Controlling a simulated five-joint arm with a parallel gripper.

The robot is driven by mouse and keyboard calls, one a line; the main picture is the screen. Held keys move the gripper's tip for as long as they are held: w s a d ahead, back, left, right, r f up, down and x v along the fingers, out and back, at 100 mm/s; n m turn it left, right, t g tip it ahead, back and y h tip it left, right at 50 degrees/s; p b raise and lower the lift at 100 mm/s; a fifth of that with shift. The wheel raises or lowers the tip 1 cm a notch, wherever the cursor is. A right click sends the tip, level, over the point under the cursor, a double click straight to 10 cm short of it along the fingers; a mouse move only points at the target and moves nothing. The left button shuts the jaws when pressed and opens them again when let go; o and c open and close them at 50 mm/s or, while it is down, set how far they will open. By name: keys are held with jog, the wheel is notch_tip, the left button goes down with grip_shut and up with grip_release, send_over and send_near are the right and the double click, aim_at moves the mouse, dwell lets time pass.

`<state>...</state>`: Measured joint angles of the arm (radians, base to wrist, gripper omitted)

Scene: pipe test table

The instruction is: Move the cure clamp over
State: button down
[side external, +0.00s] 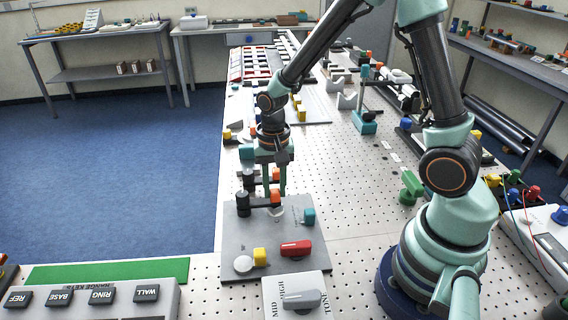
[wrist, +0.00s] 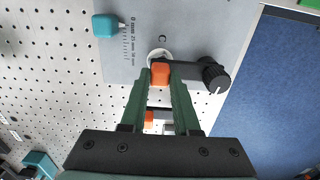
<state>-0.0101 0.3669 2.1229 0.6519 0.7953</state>
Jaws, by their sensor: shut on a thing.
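My gripper (wrist: 160,82) points down and is shut on the orange block (wrist: 160,73) of a dark bar with a black knob, which I take for the cure clamp (wrist: 212,74). In the side external view my gripper (side external: 274,190) stands over the far part of a grey plate (side external: 235,258), with the clamp (side external: 257,203) at its fingertips. The orange block overlaps a pale round disc (wrist: 160,54) near the letter C. Whether the clamp touches the plate I cannot tell.
A teal block (wrist: 106,26) sits by a printed scale on the plate. The plate also bears a red handle (side external: 296,248), a yellow block (side external: 260,256) and a white disc (side external: 243,264). A similar dark bar stands just behind.

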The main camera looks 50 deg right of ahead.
jog(key=shift+s+a, duration=0.1)
jog(key=a+m, duration=0.1)
jog(key=m, duration=0.1)
jog(key=s+a+m, duration=0.1)
jog(key=m, duration=0.1)
jog(key=shift+s, duration=0.15)
jog(key=a+m, duration=0.2)
jog(key=m, duration=0.1)
jog(key=shift+s+a+m, duration=0.1)
jog(key=shift+s+m, duration=0.2)
jog(key=a+m, duration=0.2)
jog(key=m, duration=0.1)
jog(key=shift+a, duration=0.2)
jog(key=m, duration=0.1)
jog(key=a+m, duration=0.1)
jog(key=shift+w+a+m, duration=0.2)
jog(key=shift+w+m, duration=0.05)
jog(key=shift+m, duration=0.15)
jog(key=shift+w+a+m, duration=0.35)
jog(key=shift+a+m, duration=0.3)
jog(key=shift+m, duration=0.55)
jog(key=c, duration=0.6)
grip_release()
jog(key=shift+c, duration=0.2)
